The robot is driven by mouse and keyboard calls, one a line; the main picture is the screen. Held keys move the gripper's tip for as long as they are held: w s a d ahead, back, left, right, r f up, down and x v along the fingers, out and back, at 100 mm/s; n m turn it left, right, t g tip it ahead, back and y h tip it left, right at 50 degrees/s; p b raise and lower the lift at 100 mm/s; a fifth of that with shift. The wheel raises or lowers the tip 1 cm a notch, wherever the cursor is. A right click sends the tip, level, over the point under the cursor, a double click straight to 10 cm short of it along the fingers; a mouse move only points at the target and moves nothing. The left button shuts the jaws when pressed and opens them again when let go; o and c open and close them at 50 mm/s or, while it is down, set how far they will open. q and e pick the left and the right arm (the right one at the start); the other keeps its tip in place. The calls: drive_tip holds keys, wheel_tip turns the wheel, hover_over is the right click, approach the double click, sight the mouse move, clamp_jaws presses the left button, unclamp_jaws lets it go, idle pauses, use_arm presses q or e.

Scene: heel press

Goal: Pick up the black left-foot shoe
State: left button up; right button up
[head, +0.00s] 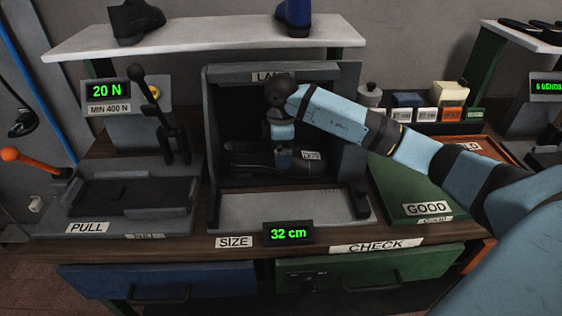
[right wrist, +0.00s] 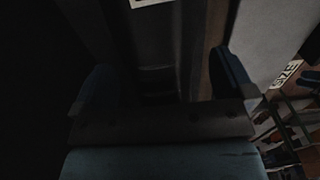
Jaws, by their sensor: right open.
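A black shoe (head: 270,165) lies inside the dark open-fronted box in the middle of the bench. It carries a small white tag (head: 312,155) whose writing is too small to read surely. My right gripper (head: 283,145) points down into the box, over the shoe, with its fingertips hidden or too dark to see. In the right wrist view its two fingers stand apart (right wrist: 165,85), and nothing is clearly seen between them. Another black shoe (head: 136,22) stands on the upper shelf at the left. My left gripper is out of view.
The box (head: 212,130) has a side wall close on each side of my gripper. The white shelf (head: 210,40) runs above, with a blue shoe (head: 294,14) on it. A pull device (head: 120,195) stands left, a green GOOD tray (head: 400,190) right. A 32 cm display (head: 289,233) is in front.

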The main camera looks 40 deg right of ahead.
drive_tip(key=shift+f, duration=0.3)
drive_tip(key=shift+r, duration=0.1)
drive_tip(key=c, duration=1.2)
drive_tip(key=shift+o, duration=0.2)
